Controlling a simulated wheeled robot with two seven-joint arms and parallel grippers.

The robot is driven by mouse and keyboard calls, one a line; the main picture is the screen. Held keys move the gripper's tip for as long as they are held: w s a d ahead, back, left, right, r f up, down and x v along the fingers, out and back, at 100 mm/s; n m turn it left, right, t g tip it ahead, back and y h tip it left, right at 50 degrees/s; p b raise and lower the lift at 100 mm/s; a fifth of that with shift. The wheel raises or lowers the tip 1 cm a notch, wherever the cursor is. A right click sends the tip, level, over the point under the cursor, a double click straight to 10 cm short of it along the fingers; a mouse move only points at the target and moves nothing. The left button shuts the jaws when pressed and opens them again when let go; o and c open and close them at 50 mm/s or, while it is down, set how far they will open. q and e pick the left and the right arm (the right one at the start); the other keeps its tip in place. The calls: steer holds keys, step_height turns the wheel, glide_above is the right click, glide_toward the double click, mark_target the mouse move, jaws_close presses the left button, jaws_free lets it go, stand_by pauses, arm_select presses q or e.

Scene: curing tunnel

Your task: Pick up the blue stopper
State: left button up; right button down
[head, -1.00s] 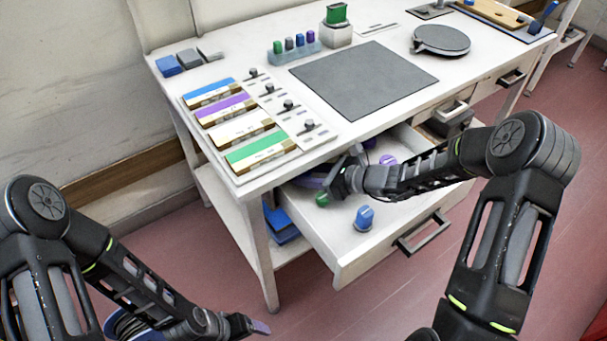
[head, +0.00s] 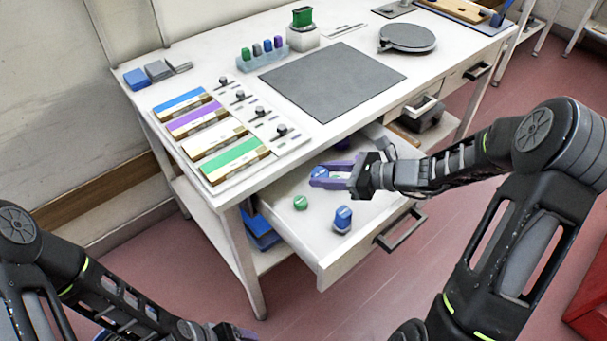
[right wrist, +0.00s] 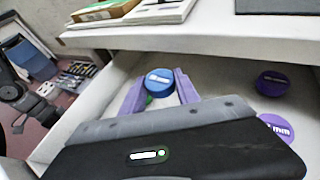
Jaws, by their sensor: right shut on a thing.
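A round blue stopper (head: 318,173) with a pale label on top is between the purple fingers of my right gripper (head: 326,177), over the open drawer. In the right wrist view the blue stopper (right wrist: 158,80) sits between both fingertips, and the gripper (right wrist: 160,92) is shut on it. I cannot tell whether it touches the drawer floor. A second blue piece (head: 342,219) stands in the drawer nearer its front. My left gripper (head: 232,332) is at the bottom edge, partly cut off; its opening is not clear.
A green stopper (head: 300,203) stands in the open drawer (head: 318,232). The table edge overhangs the drawer's back. On top are coloured blocks (head: 230,160) and a grey mat (head: 332,80).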

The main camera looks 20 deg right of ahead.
steer(key=shift+v, duration=1.7)
steer(key=shift+w+r, duration=0.1)
step_height(320, 180, up, 19)
steer(key=n+g+p, duration=0.1)
steer(key=p, duration=1.9)
glide_above(324, 174)
steer(key=s+a, duration=0.4)
arm_select(q)
step_height(324, 174, up, 19)
steer(key=s, duration=0.1)
steer(key=shift+a+g, duration=0.3)
steer(key=shift+a, duration=0.1)
arm_select(e)
steer(key=shift+d+y, duration=0.2)
steer(key=shift+y, duration=0.2)
arm_select(q)
steer(key=shift+f, duration=0.1)
